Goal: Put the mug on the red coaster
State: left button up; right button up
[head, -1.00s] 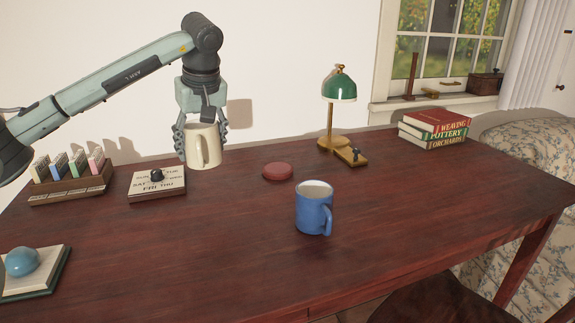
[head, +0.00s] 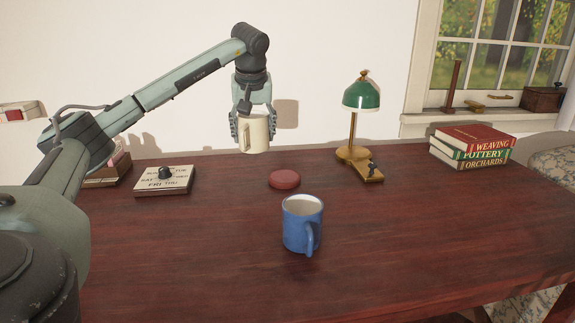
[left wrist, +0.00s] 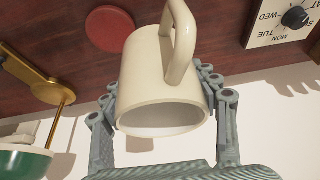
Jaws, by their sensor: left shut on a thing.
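My left gripper (head: 253,131) is shut on a cream mug (head: 258,134), its fingers on either side of the body. It holds the mug roughly upright, raised near the back edge of the desk. In the left wrist view the mug (left wrist: 155,80) fills the middle, handle toward the top. The red coaster (head: 284,179) lies bare on the desk, lower and slightly right of the mug in the head view. The coaster also shows in the left wrist view (left wrist: 110,29), apart from the mug. A second, blue mug (head: 300,230) stands on the desk in front of the coaster. My right gripper is out of view.
A green-shaded lamp (head: 361,97) stands right of the coaster, with several stacked books (head: 473,147) farther right. The desk (head: 400,240) is clear at front right.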

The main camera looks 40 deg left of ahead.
pick_arm(q)
jog(key=w+d+f, duration=0.1)
jog(key=w, duration=0.1)
jog(key=w+d+f, duration=0.1)
jog(key=w, duration=0.1)
jog(key=w+d+f, duration=0.1)
jog(key=w+f, duration=0.1)
jog(key=shift+d, duration=0.35)
jog(key=shift+w+d+f, duration=0.2)
jog(key=shift+w+f, duration=0.1)
jog(key=shift+f, duration=0.1)
notch_tip(320, 180, down, 3)
jog(key=shift+f, duration=0.4)
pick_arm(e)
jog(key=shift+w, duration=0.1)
pick_arm(q)
jog(key=shift+f, duration=0.1)
jog(key=o, duration=1.4)
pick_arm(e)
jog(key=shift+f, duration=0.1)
